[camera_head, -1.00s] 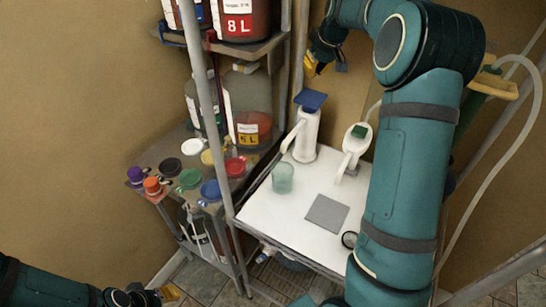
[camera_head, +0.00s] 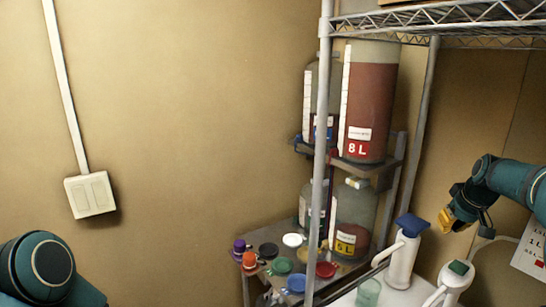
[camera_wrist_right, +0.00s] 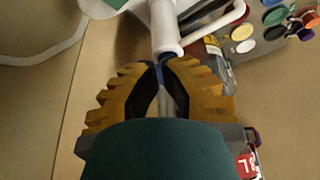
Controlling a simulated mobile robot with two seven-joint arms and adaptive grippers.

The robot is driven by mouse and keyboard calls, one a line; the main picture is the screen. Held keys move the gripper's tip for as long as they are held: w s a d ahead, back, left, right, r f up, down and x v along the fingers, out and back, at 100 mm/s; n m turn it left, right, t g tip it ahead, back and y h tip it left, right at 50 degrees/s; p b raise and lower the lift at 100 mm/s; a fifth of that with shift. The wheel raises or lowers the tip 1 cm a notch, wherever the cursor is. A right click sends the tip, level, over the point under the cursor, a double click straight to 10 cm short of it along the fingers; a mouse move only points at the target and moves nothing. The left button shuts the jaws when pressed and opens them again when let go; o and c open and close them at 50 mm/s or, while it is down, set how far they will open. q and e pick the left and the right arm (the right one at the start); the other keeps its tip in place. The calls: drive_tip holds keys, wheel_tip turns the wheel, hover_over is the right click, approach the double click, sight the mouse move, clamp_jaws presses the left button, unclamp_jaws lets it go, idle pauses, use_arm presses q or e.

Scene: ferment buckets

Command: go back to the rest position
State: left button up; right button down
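My right gripper (camera_head: 447,222) is in the air at the right of the head view, right of the blue-topped white jug and apart from it. In the right wrist view its yellow fingers (camera_wrist_right: 159,64) have their tips together, with nothing held between them. A white jug shows beyond the tips in that view. My left gripper is out of view; only a teal part of my left arm shows at the lower left of the head view.
A white jug with a blue top (camera_head: 402,262), a green-topped white jug (camera_head: 455,279) and a greenish cup (camera_head: 369,292) stand on the white table. Coloured lids, such as the red one (camera_head: 326,269), lie left of them. Large bottles (camera_head: 369,105) fill the rack behind its metal post (camera_head: 320,150).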

drive_tip(key=s+a+f+g+y, duration=0.1)
drive_tip(key=a+f, duration=0.8)
drive_tip(key=f, duration=0.2)
drive_tip(key=s+a+f+y, duration=0.1)
drive_tip(key=a+f, duration=0.8)
drive_tip(key=f, duration=0.3)
drive_tip(key=s+a+f+g+y, duration=0.1)
drive_tip(key=s+a+f, duration=0.3)
drive_tip(key=s+a, duration=0.3)
drive_tip(key=s+a+f+m, duration=0.1)
drive_tip(key=s+a+f, duration=0.3)
drive_tip(key=s+a, duration=0.3)
drive_tip(key=s+a+f+g+y, duration=0.1)
drive_tip(key=s+a+f, duration=0.3)
drive_tip(key=s+a, duration=0.3)
use_arm(q)
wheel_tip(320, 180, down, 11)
drive_tip(key=b, duration=1)
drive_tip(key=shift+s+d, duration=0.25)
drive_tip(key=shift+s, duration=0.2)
use_arm(e)
wheel_tip(320, 180, down, 12)
drive_tip(key=a, duration=0.1)
drive_tip(key=shift+s+r, duration=0.25)
drive_tip(key=shift+s, duration=0.1)
